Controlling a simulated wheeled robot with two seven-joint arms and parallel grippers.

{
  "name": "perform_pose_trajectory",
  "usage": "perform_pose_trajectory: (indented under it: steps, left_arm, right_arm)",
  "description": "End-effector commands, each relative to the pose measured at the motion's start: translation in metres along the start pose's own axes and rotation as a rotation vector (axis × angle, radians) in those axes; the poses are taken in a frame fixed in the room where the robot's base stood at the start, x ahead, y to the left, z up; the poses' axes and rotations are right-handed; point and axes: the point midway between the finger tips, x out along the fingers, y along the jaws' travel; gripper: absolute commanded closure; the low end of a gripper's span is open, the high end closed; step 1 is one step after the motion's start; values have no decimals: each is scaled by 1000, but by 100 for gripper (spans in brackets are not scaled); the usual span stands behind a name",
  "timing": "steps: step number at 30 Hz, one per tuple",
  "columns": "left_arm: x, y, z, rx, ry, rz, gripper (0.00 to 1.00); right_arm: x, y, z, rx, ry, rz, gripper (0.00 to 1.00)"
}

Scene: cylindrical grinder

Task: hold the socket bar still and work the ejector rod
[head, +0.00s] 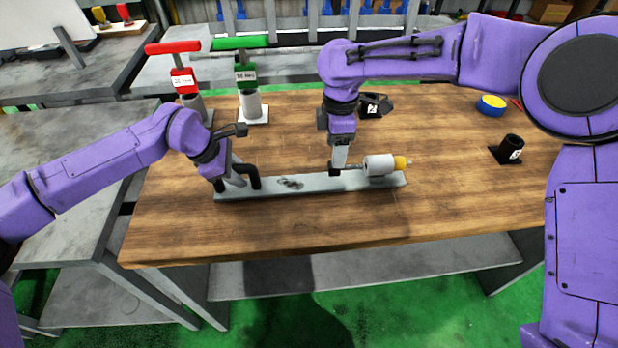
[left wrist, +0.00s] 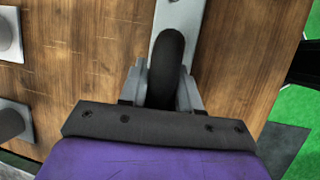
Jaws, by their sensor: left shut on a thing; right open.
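The long grey socket bar (head: 305,186) lies flat on the wooden table. A black arched handle (head: 254,178) rises from its left end. My left gripper (head: 240,181) is shut on this handle; in the left wrist view the handle (left wrist: 166,62) stands between the fingers. Some small grey loops lie mid-bar. Near the bar's right end sits a pale cylinder (head: 377,165) with a yellow end (head: 401,162). A thin rod (head: 354,167), apparently the ejector rod, points left from it. My right gripper (head: 338,168) is open, pointing down at the rod's left end; its fingertips partly hide that end.
A red T-handled tool (head: 173,48) and a green T-handled tool (head: 240,43) stand in grey holders at the back left. A black item (head: 375,104) lies behind my right gripper. The front tabletop is clear.

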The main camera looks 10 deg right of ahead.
Motion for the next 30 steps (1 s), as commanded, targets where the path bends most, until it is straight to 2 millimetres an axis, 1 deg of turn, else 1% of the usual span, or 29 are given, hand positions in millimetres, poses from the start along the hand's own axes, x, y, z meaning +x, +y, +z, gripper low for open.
perform_pose_trajectory:
  steps: [1,6,12,17,24,26,27,29,30]
  left_arm:
    - [-1,1,0,1,-1,2,100]
    - [-1,1,1,1,-1,2,100]
    - [-1,1,1,1,-1,2,100]
    - [-1,1,1,1,-1,2,100]
    - [-1,1,1,1,-1,2,100]
    - [-1,1,1,1,-1,2,100]
    - [-1,1,1,1,-1,2,100]
    - [-1,1,1,1,-1,2,100]
    - [-1,1,1,1,-1,2,100]
  right_arm:
    - [9,-1,0,-1,-2,-4,36]
    - [40,-2,0,2,-1,-5,36]
    - [65,-1,1,3,-1,-4,36]
    - [72,-1,1,3,-1,-3,36]
    - [73,-1,1,3,-1,-3,36]
    - [73,-1,1,4,-1,-3,56]
    - [73,-1,1,4,-1,-3,69]
    - [73,-1,1,4,-1,-3,88]
    - [73,-1,1,4,-1,-3,100]
